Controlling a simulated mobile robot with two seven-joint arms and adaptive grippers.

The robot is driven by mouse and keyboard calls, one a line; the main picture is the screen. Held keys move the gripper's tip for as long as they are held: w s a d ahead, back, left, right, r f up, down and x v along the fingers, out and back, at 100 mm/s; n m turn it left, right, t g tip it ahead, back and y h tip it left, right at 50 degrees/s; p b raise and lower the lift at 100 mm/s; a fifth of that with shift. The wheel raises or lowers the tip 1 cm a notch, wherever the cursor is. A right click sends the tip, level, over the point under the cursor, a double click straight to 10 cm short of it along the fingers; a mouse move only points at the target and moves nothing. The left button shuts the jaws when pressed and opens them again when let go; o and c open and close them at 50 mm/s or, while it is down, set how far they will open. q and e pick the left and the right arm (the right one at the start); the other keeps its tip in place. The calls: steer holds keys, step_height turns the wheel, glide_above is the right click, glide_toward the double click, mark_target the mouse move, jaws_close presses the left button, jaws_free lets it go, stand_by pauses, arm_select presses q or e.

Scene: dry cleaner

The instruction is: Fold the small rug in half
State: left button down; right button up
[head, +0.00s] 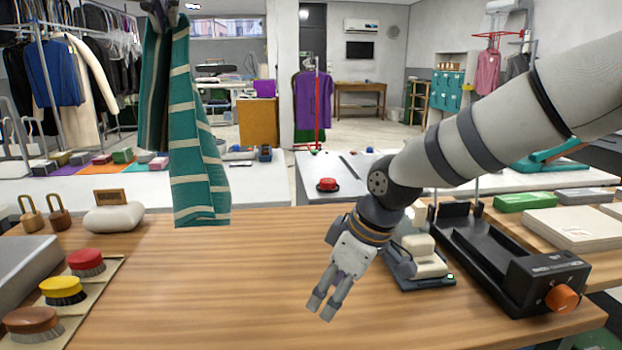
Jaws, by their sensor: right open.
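The small rug (197,150) is teal with cream stripes. It hangs in the air at the upper left of the head view, draped in two long panels, its lower edge over the back of the wooden table. My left gripper (160,10) is only partly visible at the top edge, where the rug's upper end bunches up; it is shut on the rug. My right gripper (326,304) comes in from the right and points down above the middle of the table. It is open and empty, apart from the rug.
The wooden table (240,290) is clear in the middle. Brushes (62,290) and a pale rounded block (113,217) stand at left. A small device (425,265) and a black machine with an orange knob (520,270) stand at right, close to my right arm.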

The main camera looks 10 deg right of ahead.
arm_select(q)
steer(key=shift+a+f+n+t+h, duration=0.1)
steer(key=shift+a+n+t+h, duration=0.05)
steer(key=shift+h, duration=0.45)
steer(key=shift+a+n+t+h, duration=0.1)
steer(key=shift+n+t+h, duration=0.05)
steer(key=shift+h, duration=0.45)
stand_by(0.9)
steer(key=shift+a+m+h, duration=0.15)
steer(key=shift+m+h, duration=0.25)
stand_by(0.5)
steer(key=shift+d+m+y, duration=0.2)
steer(key=shift+m+y, duration=0.1)
steer(key=shift+y, duration=0.1)
